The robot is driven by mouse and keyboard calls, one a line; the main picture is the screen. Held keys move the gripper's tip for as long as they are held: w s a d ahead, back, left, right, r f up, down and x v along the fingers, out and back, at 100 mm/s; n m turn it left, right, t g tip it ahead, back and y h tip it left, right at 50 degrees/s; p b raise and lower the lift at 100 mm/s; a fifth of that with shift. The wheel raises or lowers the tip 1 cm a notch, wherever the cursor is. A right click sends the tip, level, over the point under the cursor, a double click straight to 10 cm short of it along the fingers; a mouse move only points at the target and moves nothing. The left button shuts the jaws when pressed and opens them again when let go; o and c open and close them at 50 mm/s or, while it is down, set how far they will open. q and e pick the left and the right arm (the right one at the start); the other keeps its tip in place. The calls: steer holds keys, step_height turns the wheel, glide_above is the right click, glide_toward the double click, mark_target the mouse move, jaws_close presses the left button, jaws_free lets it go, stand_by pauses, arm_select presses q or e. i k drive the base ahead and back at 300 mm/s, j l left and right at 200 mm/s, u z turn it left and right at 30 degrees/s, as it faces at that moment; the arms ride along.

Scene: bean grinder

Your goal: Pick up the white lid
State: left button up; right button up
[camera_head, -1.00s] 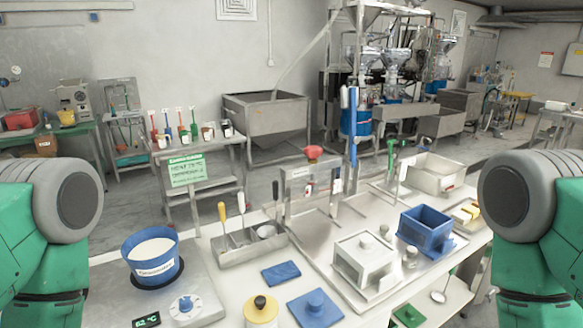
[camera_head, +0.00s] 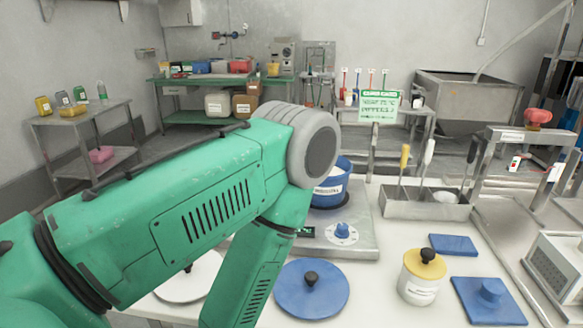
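The white lid (camera_head: 203,280) lies at the front left of the white table, with a dark knob on top. It is a flat round disc, and my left arm covers part of it. My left arm crosses the view from the left, and its forearm runs down between the white lid and a blue lid (camera_head: 312,298). My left gripper is out of the picture below. My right arm and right gripper are not in view.
A blue pot (camera_head: 330,192) stands on a hot plate (camera_head: 362,228) behind my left arm. A yellow-topped white jar (camera_head: 418,287), a small blue lid (camera_head: 487,308) and a blue flat piece (camera_head: 453,244) lie to the right. A metal tool tray (camera_head: 412,208) is behind them.

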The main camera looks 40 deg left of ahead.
mark_target(194, 282)
steer(key=u, duration=1.85)
